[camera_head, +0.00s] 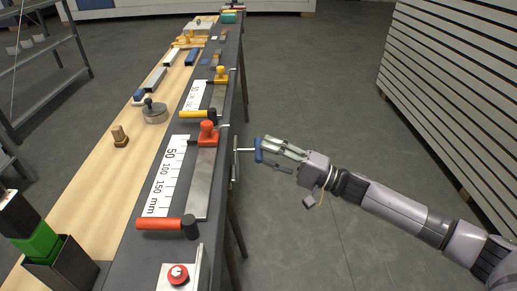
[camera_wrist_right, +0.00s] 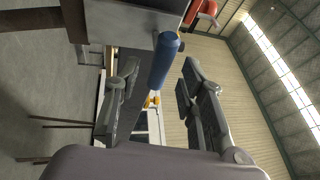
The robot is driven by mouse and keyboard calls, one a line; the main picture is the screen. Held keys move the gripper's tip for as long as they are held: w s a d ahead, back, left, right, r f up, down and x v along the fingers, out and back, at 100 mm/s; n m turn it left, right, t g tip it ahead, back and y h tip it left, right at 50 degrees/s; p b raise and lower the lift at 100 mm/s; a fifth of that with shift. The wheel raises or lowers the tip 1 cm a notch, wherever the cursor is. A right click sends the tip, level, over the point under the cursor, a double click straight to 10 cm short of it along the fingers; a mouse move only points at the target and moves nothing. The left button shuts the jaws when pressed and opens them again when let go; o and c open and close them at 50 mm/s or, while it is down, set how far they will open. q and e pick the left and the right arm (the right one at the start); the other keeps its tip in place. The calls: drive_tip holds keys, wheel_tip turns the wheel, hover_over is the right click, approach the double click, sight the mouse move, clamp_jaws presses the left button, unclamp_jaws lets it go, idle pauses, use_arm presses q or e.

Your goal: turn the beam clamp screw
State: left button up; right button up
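The beam clamp (camera_head: 235,165) sits on the right edge of the long workbench. Its thin screw rod points right and ends in a blue handle (camera_head: 259,149). In the wrist view the blue handle (camera_wrist_right: 165,60) extends from near the grey edge at the top toward the gap between the fingers. My right gripper (camera_head: 275,153) comes in from the right at the handle. In the wrist view its two fingers (camera_wrist_right: 160,100) are spread apart, one on each side of the handle, with visible gaps. My left gripper is not in view.
The workbench (camera_head: 130,175) carries a red-handled tool (camera_head: 165,223), a yellow-handled one (camera_head: 197,114), a ruler plate (camera_head: 165,180) and a round metal weight (camera_head: 155,112). A slatted white stack (camera_head: 455,80) stands at the right. The floor between is clear.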

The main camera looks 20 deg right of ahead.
sight(259, 149)
drive_tip(key=shift+x, duration=1.6)
clamp_jaws()
drive_tip(key=shift+f, duration=0.1)
